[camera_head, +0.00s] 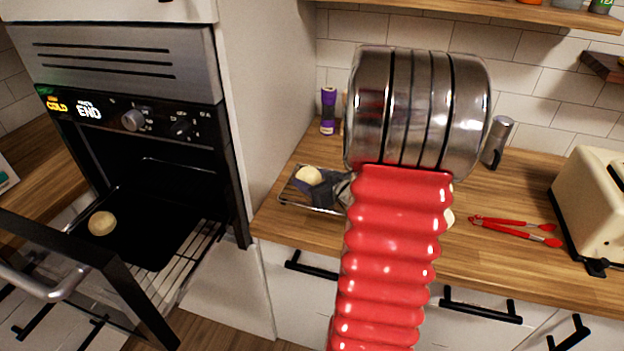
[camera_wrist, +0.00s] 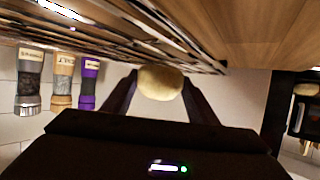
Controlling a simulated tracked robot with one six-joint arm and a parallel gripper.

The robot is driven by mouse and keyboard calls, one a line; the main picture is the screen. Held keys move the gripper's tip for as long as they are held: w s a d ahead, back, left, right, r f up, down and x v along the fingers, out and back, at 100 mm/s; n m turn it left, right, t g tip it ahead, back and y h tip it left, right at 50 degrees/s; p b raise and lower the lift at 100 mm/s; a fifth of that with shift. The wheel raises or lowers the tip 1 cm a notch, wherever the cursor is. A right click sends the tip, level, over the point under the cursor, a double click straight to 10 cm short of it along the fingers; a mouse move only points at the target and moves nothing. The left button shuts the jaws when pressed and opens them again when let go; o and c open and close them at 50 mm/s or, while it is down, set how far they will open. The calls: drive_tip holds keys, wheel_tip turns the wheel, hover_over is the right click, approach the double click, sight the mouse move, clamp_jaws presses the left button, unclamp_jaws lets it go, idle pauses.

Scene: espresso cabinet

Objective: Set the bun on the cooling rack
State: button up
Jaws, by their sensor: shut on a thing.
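A round pale bun (camera_head: 308,175) is held between the dark fingers of my gripper (camera_head: 310,182), at the cooling rack on the wooden counter. In the wrist view the bun (camera_wrist: 160,82) sits between the two fingertips (camera_wrist: 160,88), with the wires of the rack (camera_wrist: 120,35) close beside it. The wire cooling rack (camera_head: 297,202) is partly covered by my gripper in the head view. I cannot tell whether the bun touches the rack. Another bun (camera_head: 102,223) lies on the dark tray (camera_head: 150,245) in the open oven.
The oven (camera_head: 130,120) stands at the left with its door (camera_head: 90,290) down. A tall white panel (camera_head: 265,90) borders the rack's left side. Red tongs (camera_head: 515,228) and a cream toaster (camera_head: 595,205) are at the right. A purple grinder (camera_head: 328,110) stands behind the rack.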

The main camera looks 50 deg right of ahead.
drive_tip(key=shift+f, duration=0.1)
drive_tip(key=o, duration=1)
drive_tip(key=shift+o, duration=0.2)
drive_tip(key=shift+r, duration=0.2)
drive_tip(key=shift+s+a+r, duration=0.1)
drive_tip(key=shift+s+r, duration=0.15)
drive_tip(key=shift+s, duration=0.4)
drive_tip(key=v, duration=1)
drive_tip(key=shift+s+a, duration=0.15)
drive_tip(key=shift+s, duration=0.15)
